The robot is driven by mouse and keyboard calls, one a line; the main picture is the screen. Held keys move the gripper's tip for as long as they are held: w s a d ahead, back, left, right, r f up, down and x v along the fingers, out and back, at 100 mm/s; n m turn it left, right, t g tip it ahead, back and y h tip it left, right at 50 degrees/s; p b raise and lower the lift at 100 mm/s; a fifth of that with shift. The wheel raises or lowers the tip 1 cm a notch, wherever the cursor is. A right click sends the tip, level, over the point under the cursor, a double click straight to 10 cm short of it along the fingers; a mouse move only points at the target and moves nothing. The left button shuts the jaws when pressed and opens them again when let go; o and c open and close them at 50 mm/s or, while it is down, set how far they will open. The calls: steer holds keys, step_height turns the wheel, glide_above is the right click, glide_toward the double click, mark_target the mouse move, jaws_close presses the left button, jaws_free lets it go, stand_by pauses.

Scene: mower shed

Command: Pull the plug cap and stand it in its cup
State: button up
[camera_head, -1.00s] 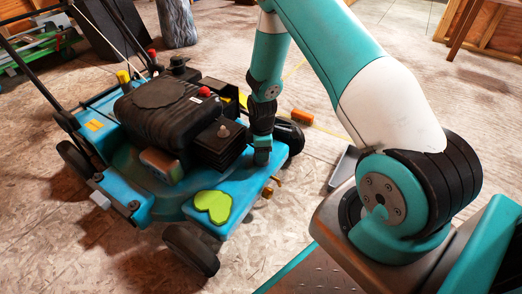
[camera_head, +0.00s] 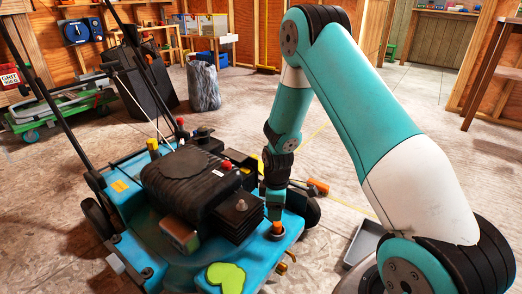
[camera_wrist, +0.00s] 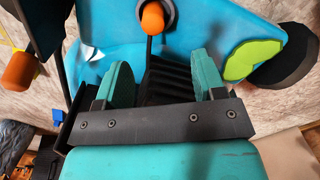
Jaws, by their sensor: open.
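The orange plug cap (camera_head: 277,228) shows just below my gripper (camera_head: 275,200), on the front part of the blue mower deck. In the wrist view the cap (camera_wrist: 153,17) stands within a dark ring (camera_wrist: 168,8), which looks like its cup. A thin black lead runs from it toward my gripper. A silver-tipped knob (camera_head: 241,205) on the black engine block looks like the bare spark plug.
The black engine (camera_head: 190,180) with its red knob rises left of my gripper. A green pad (camera_head: 226,277) lies on the deck's front corner. An orange-ended thing (camera_head: 318,187) is behind the deck, and a grey tray (camera_head: 366,243) is on the floor.

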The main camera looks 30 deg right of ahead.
steer(key=a+r+m+p, duration=0.3)
steer(key=r+p, duration=0.3)
steer(key=r, duration=0.4)
steer(key=s+a+r+m+p, duration=0.1)
steer(key=a+r+m+p, duration=0.2)
steer(key=r+m+p, duration=0.3)
steer(key=shift+s+a+r, duration=0.15)
steer(key=shift+s+r, duration=0.15)
steer(key=shift+r, duration=2.25)
steer(key=s+a+r+n+y, duration=0.1)
steer(key=s+a+r, duration=0.35)
steer(key=r, duration=0.25)
steer(key=s+a+r+n+y, duration=0.1)
steer(key=s+a+r+n, duration=0.15)
steer(key=a+r, duration=0.35)
steer(key=s+a+r+n+y+p, duration=0.1)
steer(key=s+a+r+n+y, duration=0.3)
steer(key=s+r, duration=0.75)
step_height(320, 180, up, 36)
steer(key=s+m+h+p, duration=0.1)
steer(key=s+p, duration=0.1)
steer(key=p, duration=3.6)
steer(key=shift+a+h, duration=0.35)
steer(key=shift+h, duration=0.05)
